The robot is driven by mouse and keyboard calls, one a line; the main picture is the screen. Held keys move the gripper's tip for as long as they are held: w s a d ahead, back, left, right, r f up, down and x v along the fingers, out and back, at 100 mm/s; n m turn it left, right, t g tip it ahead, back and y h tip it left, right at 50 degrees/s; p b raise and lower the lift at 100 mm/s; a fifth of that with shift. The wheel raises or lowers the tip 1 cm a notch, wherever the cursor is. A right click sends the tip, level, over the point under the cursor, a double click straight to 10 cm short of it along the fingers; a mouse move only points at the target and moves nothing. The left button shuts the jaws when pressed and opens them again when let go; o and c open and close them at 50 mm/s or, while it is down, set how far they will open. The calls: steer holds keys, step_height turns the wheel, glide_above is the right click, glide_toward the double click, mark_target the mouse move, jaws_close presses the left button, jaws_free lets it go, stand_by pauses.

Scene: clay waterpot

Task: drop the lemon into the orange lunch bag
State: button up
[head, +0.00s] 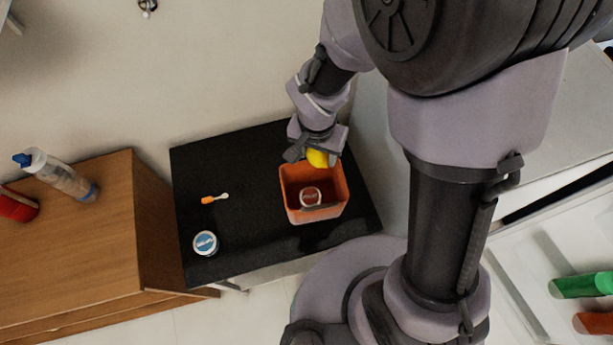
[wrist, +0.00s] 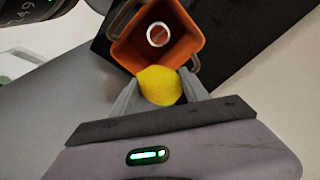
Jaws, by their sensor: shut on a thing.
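The yellow lemon (head: 317,158) is held between the two fingers of my gripper (head: 316,155), at the back edge of the orange lunch bag (head: 335,208). In the wrist view my gripper (wrist: 160,92) is shut on the lemon (wrist: 159,86), and the lemon overlaps the near rim of the open bag (wrist: 184,50). I cannot tell how far above the rim the lemon is. A round can with a reddish top (head: 310,196) lies inside the bag; it also shows in the wrist view (wrist: 158,35).
The bag stands on a black-topped table (head: 262,150). A white-and-blue round tin (head: 205,243) and an orange-handled brush (head: 214,199) are left of it. A wooden cabinet (head: 80,225) with a clear bottle (head: 62,177) and a red item (head: 15,205) stands further left.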

steer(key=f+b, duration=0.1)
steer(key=f, duration=0.1)
steer(key=f+b, duration=0.1)
steer(key=f, duration=0.1)
steer(key=f+b, duration=0.1)
steer(key=b, duration=0.1)
steer(key=shift+s+d+f, duration=0.1)
steer(key=shift+s+f, duration=0.25)
steer(key=shift+f, duration=0.05)
steer(key=o, duration=1.5)
steer(key=r+p, duration=0.1)
steer(key=r, duration=0.4)
steer(key=s+r+p, duration=0.1)
steer(key=r+p, duration=0.1)
steer(key=r, duration=0.4)
steer(key=s+r+p, duration=0.1)
steer(key=r+p, duration=0.1)
steer(key=r, duration=0.4)
steer(key=shift+a+r, duration=0.25)
steer(key=shift+a, duration=0.1)
